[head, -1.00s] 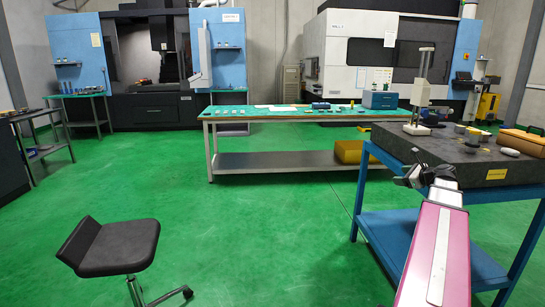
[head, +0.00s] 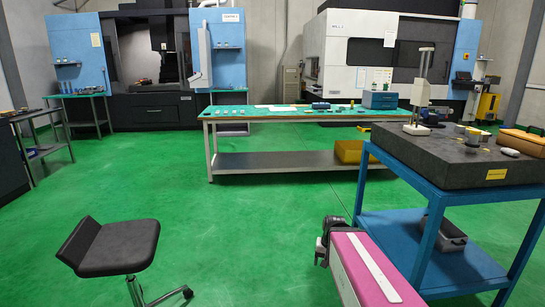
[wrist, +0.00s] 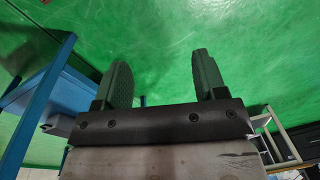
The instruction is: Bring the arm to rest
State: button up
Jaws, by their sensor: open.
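My arm shows in the head view as a pink link with a white strip, low at the right of centre, in front of the blue cart. The gripper is open and empty.
A blue cart (head: 400,225) with a dark stone plate (head: 440,160) stands close at the right. A black stool (head: 115,245) stands at the lower left. A long green-topped table (head: 285,115) is further back. Green floor (head: 240,235) lies clear between.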

jog(key=shift+s+a+f+n+h, duration=0.15)
jog(key=shift+s+a+f+n, duration=0.1)
jog(key=shift+s+n, duration=0.2)
jog(key=shift+s+a+f+n+h, duration=0.15)
jog(key=shift+s+a+f+n, duration=0.1)
jog(key=shift+s+n, duration=0.15)
